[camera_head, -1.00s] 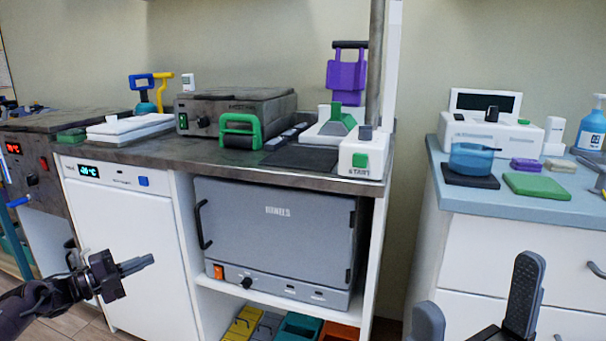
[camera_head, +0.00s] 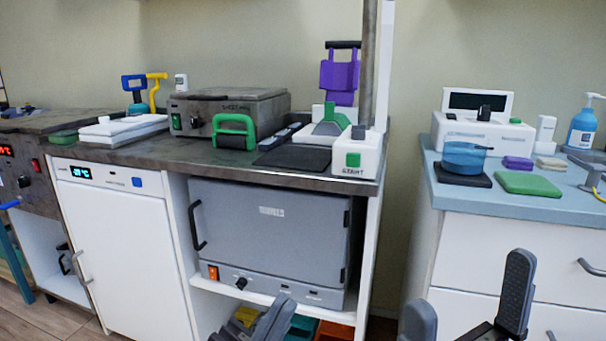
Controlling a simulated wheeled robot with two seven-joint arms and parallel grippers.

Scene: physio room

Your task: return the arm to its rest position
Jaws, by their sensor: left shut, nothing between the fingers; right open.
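My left gripper (camera_head: 275,314) shows at the bottom edge, left of centre. Its fingers are together with nothing between them. It hides part of the low shelf of the bench in the picture, and the rest of its arm is out of view. My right gripper (camera_head: 468,294) is at the bottom right, its two dark fingers wide apart and empty. It stands in front of the white drawers (camera_head: 483,246) in the picture.
Below are a grey oven-like unit (camera_head: 268,238) and a white cabinet (camera_head: 120,240). A blue counter (camera_head: 470,196) is at right.

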